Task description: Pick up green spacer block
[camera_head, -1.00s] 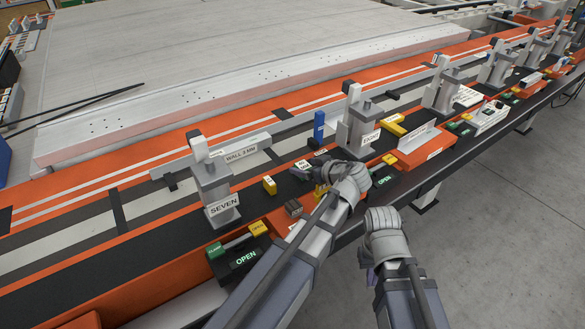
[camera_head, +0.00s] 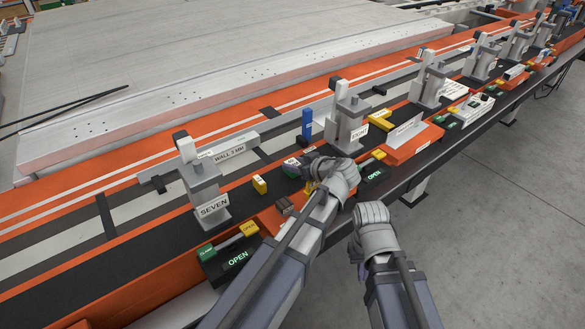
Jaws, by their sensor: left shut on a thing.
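The green spacer block (camera_head: 291,169), small with a pale label on top, is at the fingertips of my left gripper (camera_head: 303,166), over the dark strip between the SEVEN and EIGHT posts. My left gripper is shut on it; the hand hides part of the block, and I cannot tell whether it is clear of the surface. My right gripper (camera_head: 370,212) is held in front of the rail, to the right of my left arm, apart from the blocks. Its fingers are too hidden to tell open from shut.
A yellow block (camera_head: 259,185) and an upright blue block (camera_head: 307,124) stand nearby. The SEVEN post (camera_head: 205,190) is on the left and the EIGHT post (camera_head: 347,125) on the right. Dark blocks (camera_head: 285,207) sit at the front edge. Grey floor (camera_head: 490,220) is clear at right.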

